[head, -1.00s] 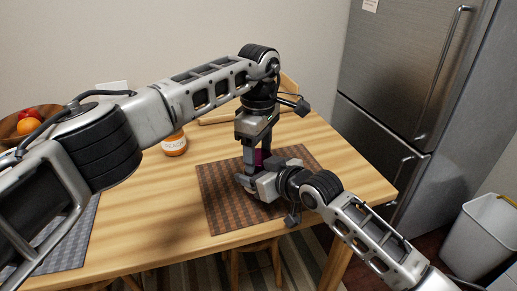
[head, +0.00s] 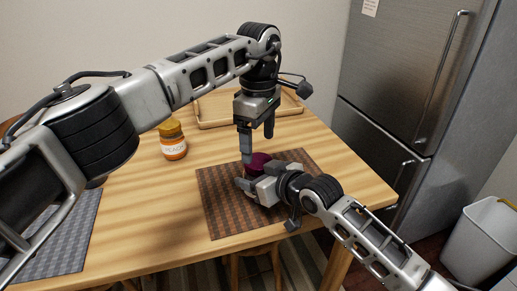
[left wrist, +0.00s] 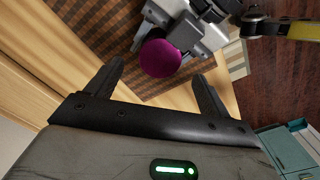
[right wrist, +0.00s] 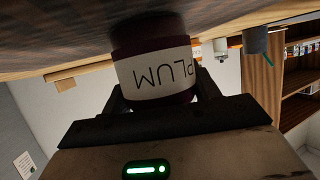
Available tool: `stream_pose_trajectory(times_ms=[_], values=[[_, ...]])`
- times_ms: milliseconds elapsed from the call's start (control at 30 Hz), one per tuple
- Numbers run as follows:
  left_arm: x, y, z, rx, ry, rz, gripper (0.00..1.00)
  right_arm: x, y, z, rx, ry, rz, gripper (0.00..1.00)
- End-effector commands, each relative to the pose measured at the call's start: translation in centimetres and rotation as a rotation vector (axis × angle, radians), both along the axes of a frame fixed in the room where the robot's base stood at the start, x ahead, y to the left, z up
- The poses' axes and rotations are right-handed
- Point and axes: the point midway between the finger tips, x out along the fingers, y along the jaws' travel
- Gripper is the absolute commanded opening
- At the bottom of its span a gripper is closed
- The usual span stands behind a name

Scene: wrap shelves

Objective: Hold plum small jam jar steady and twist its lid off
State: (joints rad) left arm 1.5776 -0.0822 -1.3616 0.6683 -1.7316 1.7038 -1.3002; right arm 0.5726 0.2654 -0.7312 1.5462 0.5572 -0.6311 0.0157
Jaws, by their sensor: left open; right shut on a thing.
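The plum jam jar (right wrist: 155,72) stands on the brown woven placemat (head: 222,208); its white PLUM label faces the right wrist camera. My right gripper (head: 250,188) is shut on the jar from the side, low at the mat. The magenta round lid (left wrist: 160,58) shows on top of the jar in the left wrist view, and its top shows in the head view (head: 258,160). My left gripper (head: 257,143) points down over the jar, open, with nothing between its fingers. In the left wrist view the lid lies beyond and between the spread fingertips. The right fingers are partly hidden behind the jar.
A peach jar (head: 173,141) with an orange-yellow lid stands left on the table. A wooden tray (head: 213,122) lies at the back. A grey placemat (head: 62,245) is at the front left. A fridge (head: 415,80) and white bin (head: 480,240) stand right.

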Motion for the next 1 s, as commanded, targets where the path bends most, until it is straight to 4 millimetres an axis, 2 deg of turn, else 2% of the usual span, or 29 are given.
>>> stream_pose_trajectory(times_ms=[200, 233, 300, 667, 867, 1000], values=[[0.0, 0.0, 0.1, 0.0, 0.001, -0.001, 0.81, 0.0, 0.0, 0.0, -0.001, 0.001, -0.001, 0.0], [0.0, 0.0, 0.1, 0.0, 0.001, -0.001, 0.81, 0.0, 0.0, 0.0, -0.001, 0.001, -0.001, 0.69], [0.0, 0.0, 0.1, 0.0, 0.001, -0.001, 0.81, 0.0, 0.0, 0.0, -0.001, 0.001, -0.001, 0.86], [0.0, 0.0, 0.2, 0.0, 0.001, -0.001, 0.81, -0.3, -0.3, 0.2, -0.001, -0.001, -0.001, 0.86], [0.0, 0.0, 0.9, 0.0, 0.001, -0.001, 0.81, -2.5, -2.3, 1.4, -0.002, 0.0, -0.001, 0.86], [0.0, 0.0, 1.4, 0.0, 0.001, -0.001, 0.81, -5.0, -4.4, 2.8, -0.003, 0.0, 0.0, 0.86]])
